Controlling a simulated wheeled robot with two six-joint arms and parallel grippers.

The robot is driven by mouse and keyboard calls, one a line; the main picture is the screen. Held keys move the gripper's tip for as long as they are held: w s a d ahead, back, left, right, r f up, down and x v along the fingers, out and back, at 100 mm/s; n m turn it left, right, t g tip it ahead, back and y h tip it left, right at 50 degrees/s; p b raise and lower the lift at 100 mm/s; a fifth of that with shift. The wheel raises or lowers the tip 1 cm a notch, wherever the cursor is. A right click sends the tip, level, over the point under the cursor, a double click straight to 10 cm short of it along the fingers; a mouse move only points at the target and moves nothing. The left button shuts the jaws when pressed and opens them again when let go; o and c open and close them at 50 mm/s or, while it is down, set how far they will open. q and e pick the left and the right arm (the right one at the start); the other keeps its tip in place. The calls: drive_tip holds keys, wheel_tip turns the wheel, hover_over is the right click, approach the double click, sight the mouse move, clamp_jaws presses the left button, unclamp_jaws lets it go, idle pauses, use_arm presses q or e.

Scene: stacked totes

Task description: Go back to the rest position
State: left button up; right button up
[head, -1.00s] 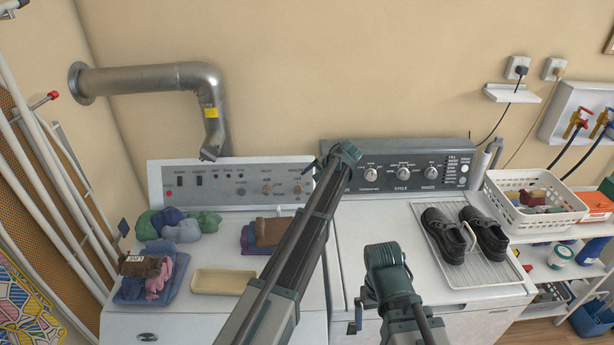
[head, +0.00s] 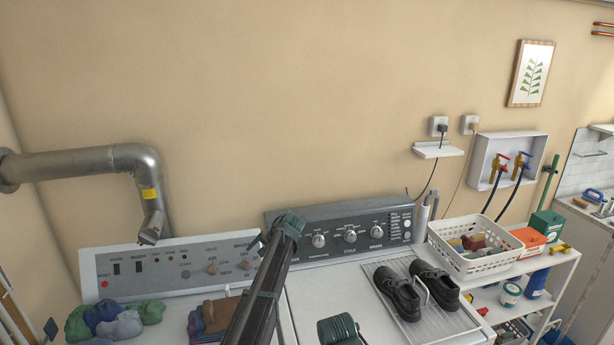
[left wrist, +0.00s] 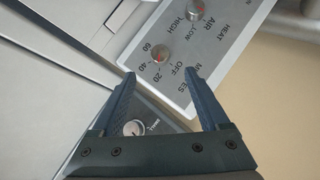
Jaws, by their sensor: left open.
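My left gripper (head: 258,244) is at the end of the dark arm that rises from the bottom of the head view. It is near the seam between the white control panel (head: 172,262) and the dark control panel (head: 345,232). In the left wrist view my left gripper (left wrist: 160,75) is open, with nothing between its fingers. A white panel with dials (left wrist: 160,54) lies beyond the fingertips. A teal joint of my other arm shows at the bottom of the head view; the right gripper is not visible.
Folded and bundled cloths (head: 110,318) lie on the left machine. Black shoes (head: 400,290) stand on a wire rack (head: 458,325) on the right machine. A white basket (head: 475,262) stands on the shelf at right. A metal duct (head: 85,163) crosses the upper left.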

sight(246, 266)
use_arm(q)
drive_tip(key=b+x, duration=0.7)
drive_tip(key=x, duration=0.3)
drive_tip(key=shift+w+a+f, duration=0.15)
drive_tip(key=shift+a+f, duration=0.05)
drive_tip(key=shift+r, duration=0.1)
